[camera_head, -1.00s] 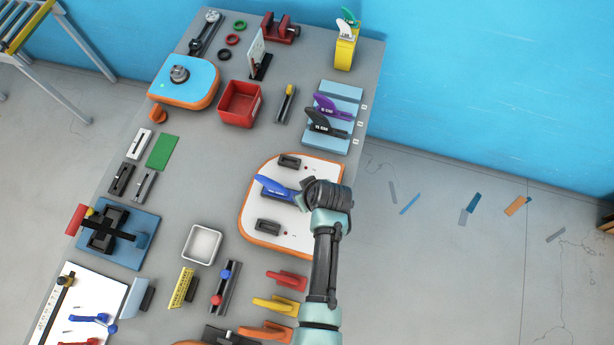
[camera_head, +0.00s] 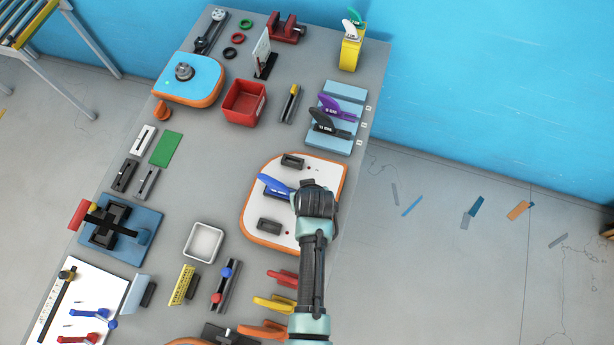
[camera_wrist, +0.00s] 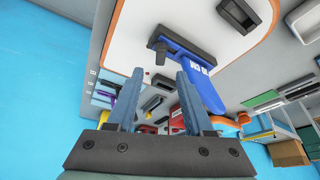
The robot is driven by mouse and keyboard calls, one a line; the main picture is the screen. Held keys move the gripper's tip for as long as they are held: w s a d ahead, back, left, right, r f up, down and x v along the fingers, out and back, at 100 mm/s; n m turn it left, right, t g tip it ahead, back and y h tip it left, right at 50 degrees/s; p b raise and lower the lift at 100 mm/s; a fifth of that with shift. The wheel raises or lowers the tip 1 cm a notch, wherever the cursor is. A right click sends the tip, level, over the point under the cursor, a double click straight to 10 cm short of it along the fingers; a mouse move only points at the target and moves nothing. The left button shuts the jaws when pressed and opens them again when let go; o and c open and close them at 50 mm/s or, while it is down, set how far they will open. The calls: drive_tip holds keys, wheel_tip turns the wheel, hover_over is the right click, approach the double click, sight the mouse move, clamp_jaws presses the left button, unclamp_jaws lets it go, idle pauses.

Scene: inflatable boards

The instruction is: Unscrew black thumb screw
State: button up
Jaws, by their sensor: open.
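A blue fin (camera_head: 274,185) stands in the middle black fin box of a white board with an orange rim (camera_head: 322,172). In the wrist view the blue fin (camera_wrist: 200,82) shows close up, seated in its long black box. A small black knob, apparently the thumb screw (camera_wrist: 159,48), sits at the near end of that box. My gripper (camera_wrist: 160,74) is open and empty, its two fingers pointing toward the board with the knob a little beyond the tips. In the head view my wrist covers the fingers and the knob.
Two other black fin boxes (camera_head: 291,161) (camera_head: 269,226) lie on the board. A red bin (camera_head: 245,104), a fin rack with purple and black fins (camera_head: 341,92), and a white tray (camera_head: 203,243) stand around it. Bare grey table lies left of the board.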

drive_tip(key=shift+f, duration=0.15)
drive_tip(key=shift+f+b, duration=2.05)
drive_tip(key=shift+f, duration=0.2)
clamp_jaws()
drive_tip(key=shift+d+n+y, duration=0.25)
drive_tip(key=shift+n+y, duration=0.45)
drive_tip(key=shift+n, duration=1.1)
